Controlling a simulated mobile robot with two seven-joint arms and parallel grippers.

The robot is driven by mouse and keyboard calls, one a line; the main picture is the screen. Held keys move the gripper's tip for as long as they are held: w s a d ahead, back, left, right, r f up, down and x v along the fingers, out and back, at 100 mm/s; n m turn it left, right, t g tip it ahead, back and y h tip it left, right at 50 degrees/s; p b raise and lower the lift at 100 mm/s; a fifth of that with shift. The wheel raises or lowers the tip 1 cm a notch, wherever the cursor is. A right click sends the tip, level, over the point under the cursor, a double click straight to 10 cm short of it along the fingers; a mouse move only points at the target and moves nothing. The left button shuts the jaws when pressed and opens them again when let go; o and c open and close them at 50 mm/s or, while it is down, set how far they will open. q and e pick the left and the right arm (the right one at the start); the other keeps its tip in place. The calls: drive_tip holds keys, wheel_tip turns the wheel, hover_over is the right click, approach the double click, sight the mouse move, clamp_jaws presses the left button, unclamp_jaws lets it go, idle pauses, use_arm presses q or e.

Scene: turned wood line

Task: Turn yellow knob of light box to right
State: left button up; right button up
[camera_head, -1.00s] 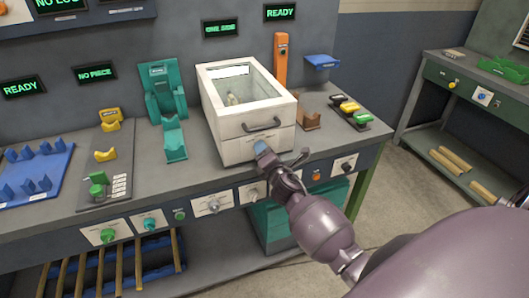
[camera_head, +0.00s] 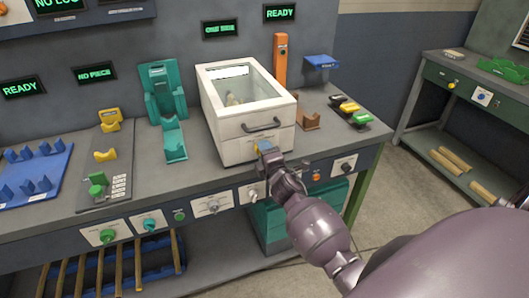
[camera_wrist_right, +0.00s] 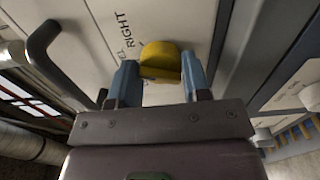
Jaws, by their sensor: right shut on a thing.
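The light box (camera_head: 232,150) is the white box with a glass lid on the workbench. Its yellow knob (camera_wrist_right: 160,57) shows in the right wrist view, on the white front beside the printed word "RIGHT". My right gripper (camera_head: 262,147) is at the lower front of the box, below the dark handle (camera_head: 262,125). In the right wrist view, its two blue fingers (camera_wrist_right: 160,80) are shut on the knob, one on each side. In the head view, the gripper largely hides the knob. My left gripper is not in view.
The dark handle also shows close by in the right wrist view (camera_wrist_right: 42,50). A brown holder (camera_head: 308,121) stands right of the box and a green stand (camera_head: 175,145) left of it. Knobs and switches line the bench's front panel (camera_head: 213,206) below my right gripper.

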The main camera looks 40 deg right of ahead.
drive_tip(key=shift+m+p, duration=0.3)
drive_tip(key=shift+m, duration=2.4)
drive_tip(key=o, duration=0.9)
drive_tip(key=v, duration=1.1)
drive_tip(key=shift+a, duration=0.1)
drive_tip(key=shift+w, duration=0.1)
